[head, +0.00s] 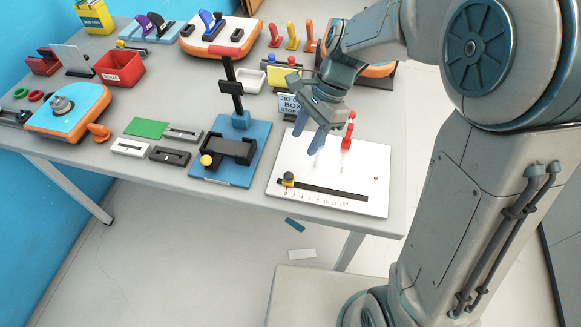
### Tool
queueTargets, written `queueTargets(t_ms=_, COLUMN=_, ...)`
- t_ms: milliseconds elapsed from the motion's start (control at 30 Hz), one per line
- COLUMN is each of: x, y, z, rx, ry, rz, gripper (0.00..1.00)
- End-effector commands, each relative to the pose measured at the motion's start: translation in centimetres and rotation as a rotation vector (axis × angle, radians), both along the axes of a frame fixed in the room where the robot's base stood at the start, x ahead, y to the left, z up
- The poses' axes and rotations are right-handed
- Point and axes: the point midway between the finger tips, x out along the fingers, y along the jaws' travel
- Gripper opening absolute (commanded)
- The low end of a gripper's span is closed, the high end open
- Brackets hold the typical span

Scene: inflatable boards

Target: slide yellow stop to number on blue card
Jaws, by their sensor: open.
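A row of small numbers runs along the rail's front side; most are too small to read. A pale blue card (288,103) stands behind the board. Its dark lettering seems to start with "JIG" and "BOX"; its right side is hidden by my gripper, and I cannot read its number. My gripper (308,142) is open and empty, its blue fingers pointing down over the back part of the board, behind the stop and apart from it.
A red upright clamp or handle (348,132) stands on the board, just right of my fingers. A blue board with a black post (237,98) stands to the left. A yellow card (284,75) and white tray (251,81) are behind. The table's front edge is close to the rail.

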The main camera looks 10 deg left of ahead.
Motion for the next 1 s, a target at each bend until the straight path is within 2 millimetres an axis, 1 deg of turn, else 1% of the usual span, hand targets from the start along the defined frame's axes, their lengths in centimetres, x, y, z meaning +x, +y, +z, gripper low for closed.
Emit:
queueTargets(t_ms=33, x=-0.4, y=0.3, z=-1.0, rx=-0.001, ry=0.005, rz=0.003, gripper=0.44)
queueTargets(t_ms=100, x=-0.8, y=0.7, z=-2.5, rx=-0.002, ry=0.006, rz=0.001, gripper=0.44)
queueTargets(t_ms=300, x=-1.8, y=2.0, z=-6.4, rx=-0.001, ry=0.005, rz=0.002, gripper=0.44)
queueTargets(t_ms=400, x=-2.2, y=2.4, z=-8.0, rx=-0.002, ry=0.003, rz=0.002, gripper=0.44)
queueTargets(t_ms=500, x=-2.5, y=2.8, z=-9.1, rx=-0.001, ry=0.001, rz=0.001, gripper=0.44)
queueTargets(t_ms=600, x=-2.7, y=3.0, z=-9.9, rx=-0.001, ry=0.000, rz=0.001, gripper=0.44)
queueTargets(t_ms=700, x=-2.8, y=3.1, z=-10.2, rx=-0.001, ry=0.000, rz=0.001, gripper=0.44)
queueTargets(t_ms=967, x=-2.8, y=3.1, z=-10.2, rx=-0.001, ry=-0.002, rz=0.001, gripper=0.44)
queueTargets(t_ms=1000, x=-2.8, y=3.1, z=-10.2, rx=-0.001, ry=-0.002, rz=0.001, gripper=0.33)
